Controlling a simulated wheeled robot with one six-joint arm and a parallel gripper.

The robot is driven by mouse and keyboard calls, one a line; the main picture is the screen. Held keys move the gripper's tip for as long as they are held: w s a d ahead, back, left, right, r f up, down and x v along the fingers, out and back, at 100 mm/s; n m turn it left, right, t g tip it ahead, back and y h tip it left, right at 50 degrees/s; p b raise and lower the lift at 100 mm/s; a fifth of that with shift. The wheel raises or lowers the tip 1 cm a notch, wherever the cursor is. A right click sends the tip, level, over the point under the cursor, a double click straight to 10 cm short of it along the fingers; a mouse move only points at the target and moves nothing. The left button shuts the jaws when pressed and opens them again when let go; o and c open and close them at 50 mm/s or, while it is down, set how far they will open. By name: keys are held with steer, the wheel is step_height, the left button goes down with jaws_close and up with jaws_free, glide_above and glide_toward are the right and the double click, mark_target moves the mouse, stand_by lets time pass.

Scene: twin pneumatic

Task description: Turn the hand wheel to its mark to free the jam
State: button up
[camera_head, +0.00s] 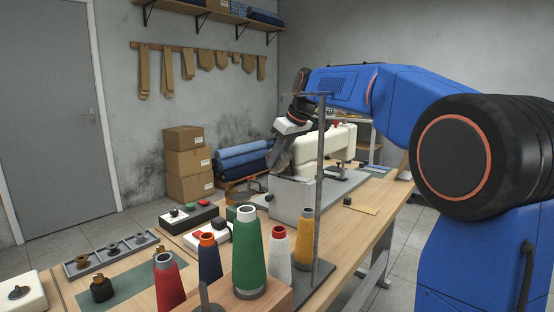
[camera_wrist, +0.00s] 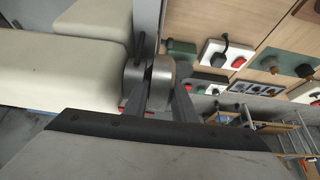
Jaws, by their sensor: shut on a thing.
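The cream sewing machine (camera_head: 338,143) stands on the wooden table, and its pale body also fills the upper left of the wrist view (camera_wrist: 60,68). The hand wheel (camera_wrist: 161,68) is a round grey metal part at the machine's end, seen in the wrist view. My gripper (camera_wrist: 152,98) is shut on the hand wheel, a finger on each side of it. In the head view my gripper (camera_head: 280,158) is at the near end of the machine and hides the wheel there. I cannot make out the mark in either view.
Thread cones, among them a green one (camera_head: 248,252), and a thin upright metal stand (camera_head: 319,190) are in front of the machine. Control boxes (camera_head: 188,217) and a parts tray (camera_head: 112,254) lie at the left. Cardboard boxes (camera_head: 188,163) are stacked by the wall.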

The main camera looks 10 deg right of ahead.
steer(key=t+y, duration=0.4)
steer(key=t, duration=0.1)
steer(key=shift+s+d+f+t, duration=0.15)
steer(key=shift+s+d+t, duration=0.05)
steer(key=shift+t, duration=0.1)
steer(key=shift+f+t+y, duration=0.15)
steer(key=shift+t+y, duration=1.35)
steer(key=shift+t, duration=0.8)
steer(key=o, duration=1.1)
steer(key=shift+c, duration=0.2)
steer(key=shift+s+d, duration=0.1)
steer(key=shift+s, duration=0.05)
steer(key=v, duration=1.7)
steer(key=shift+d+f, duration=0.15)
steer(key=shift+f, duration=0.2)
steer(key=shift+s, duration=0.1)
